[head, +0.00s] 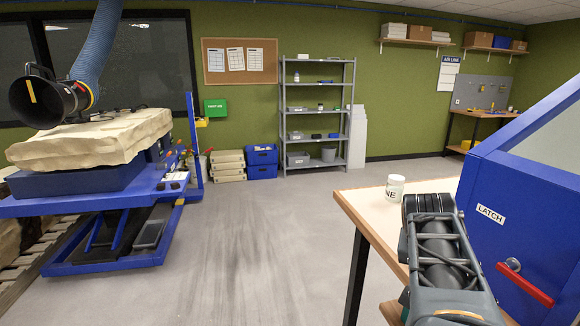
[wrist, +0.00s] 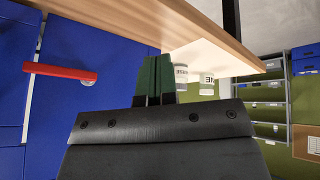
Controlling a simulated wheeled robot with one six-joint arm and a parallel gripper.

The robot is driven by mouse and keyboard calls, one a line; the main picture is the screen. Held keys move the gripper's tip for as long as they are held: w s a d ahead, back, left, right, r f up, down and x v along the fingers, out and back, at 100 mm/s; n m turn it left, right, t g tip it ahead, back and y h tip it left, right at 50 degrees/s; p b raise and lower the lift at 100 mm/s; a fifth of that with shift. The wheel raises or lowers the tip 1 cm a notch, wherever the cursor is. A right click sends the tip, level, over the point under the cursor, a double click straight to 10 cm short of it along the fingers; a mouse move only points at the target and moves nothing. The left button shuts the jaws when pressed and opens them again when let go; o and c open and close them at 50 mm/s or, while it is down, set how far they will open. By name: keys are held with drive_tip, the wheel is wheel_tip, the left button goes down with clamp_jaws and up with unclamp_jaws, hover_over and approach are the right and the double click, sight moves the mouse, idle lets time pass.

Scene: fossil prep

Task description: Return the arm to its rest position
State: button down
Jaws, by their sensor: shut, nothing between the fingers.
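My gripper (wrist: 153,82) shows in the wrist view as two dark green fingers held together, with nothing between them. In the head view my arm extends up from the lower right beside the wooden bench (head: 363,207), and its fingers cannot be made out there. A white jar (head: 395,188) with lettering ending in "NE" stands on the bench just left of my arm. In the wrist view, which is turned over, one white jar (wrist: 181,76) shows close beside the fingers and another lettered jar (wrist: 207,87) a little to the right. Whether the fingers touch a jar I cannot tell.
A blue cabinet (head: 500,235) marked "LATCH", with a red handle (head: 527,284), stands close on my arm's right. A blue lift table (head: 90,205) bears a pale stone slab (head: 95,142) under a hose hood. Grey shelves (head: 318,125) stand at the back. The middle floor is clear.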

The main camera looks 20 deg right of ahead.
drive_tip(key=w+a+f+n+y+p, duration=0.1)
drive_tip(key=a+n+y+p, duration=0.1)
drive_tip(key=a, duration=0.6)
drive_tip(key=w+a+f+n+t+y+p, duration=0.1)
drive_tip(key=w+a+n+p, duration=0.1)
drive_tip(key=a+n, duration=0.3)
drive_tip(key=w+a+f+n+y+p, duration=0.1)
drive_tip(key=a+n+y+p, duration=0.1)
drive_tip(key=a, duration=1.1)
drive_tip(key=shift+w+n+y+p, duration=0.15)
drive_tip(key=shift+n+y+p, duration=0.15)
drive_tip(key=shift+n+p, duration=0.65)
drive_tip(key=shift+d+m, duration=0.15)
drive_tip(key=shift+m, duration=0.1)
